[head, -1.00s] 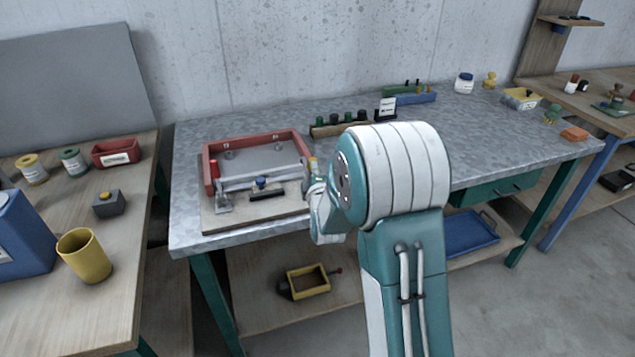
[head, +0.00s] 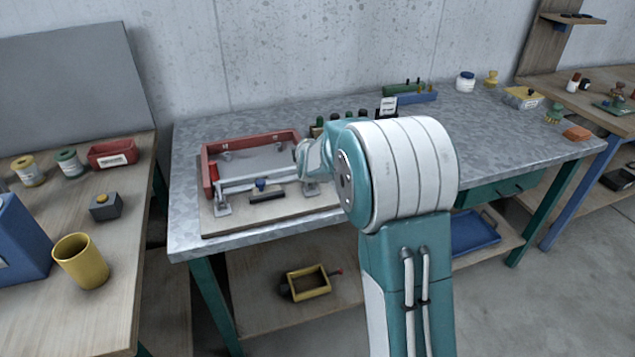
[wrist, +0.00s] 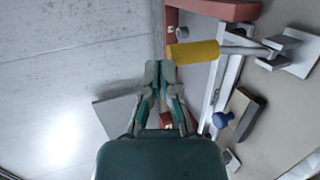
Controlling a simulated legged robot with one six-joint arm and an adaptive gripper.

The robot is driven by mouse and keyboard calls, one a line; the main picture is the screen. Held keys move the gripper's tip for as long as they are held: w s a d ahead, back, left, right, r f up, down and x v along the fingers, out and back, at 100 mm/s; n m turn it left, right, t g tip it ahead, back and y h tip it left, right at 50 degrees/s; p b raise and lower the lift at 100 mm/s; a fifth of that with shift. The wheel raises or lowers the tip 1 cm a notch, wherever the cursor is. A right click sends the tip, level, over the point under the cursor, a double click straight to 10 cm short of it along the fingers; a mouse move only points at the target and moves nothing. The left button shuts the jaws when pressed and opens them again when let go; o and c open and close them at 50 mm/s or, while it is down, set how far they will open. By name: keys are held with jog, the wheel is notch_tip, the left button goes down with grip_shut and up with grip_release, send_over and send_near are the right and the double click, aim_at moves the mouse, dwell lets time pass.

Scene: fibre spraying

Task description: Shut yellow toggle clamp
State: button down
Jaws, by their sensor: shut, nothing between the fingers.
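The yellow toggle clamp shows in the wrist view as a thick yellow handle (wrist: 193,52) on a grey lever, running to a metal base (wrist: 290,52) at the right. In the head view its base (head: 311,188) stands at the fixture's right end; its handle is hidden behind my arm. My gripper (wrist: 160,72) is shut and empty. Its fingertips are close beside the handle's free end; I cannot tell whether they touch. In the head view the fingertips are hidden.
The red-walled fixture (head: 250,142) sits on a board on the metal bench, with a red-handled clamp (head: 214,174) at its left end. A blue knob (head: 261,184) and black bar (head: 267,197) lie in front. Bottles stand behind my arm. The bench's left strip is clear.

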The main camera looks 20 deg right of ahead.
jog(key=shift+w, duration=0.3)
jog(key=shift+w+r, duration=0.1)
dwell(0.3)
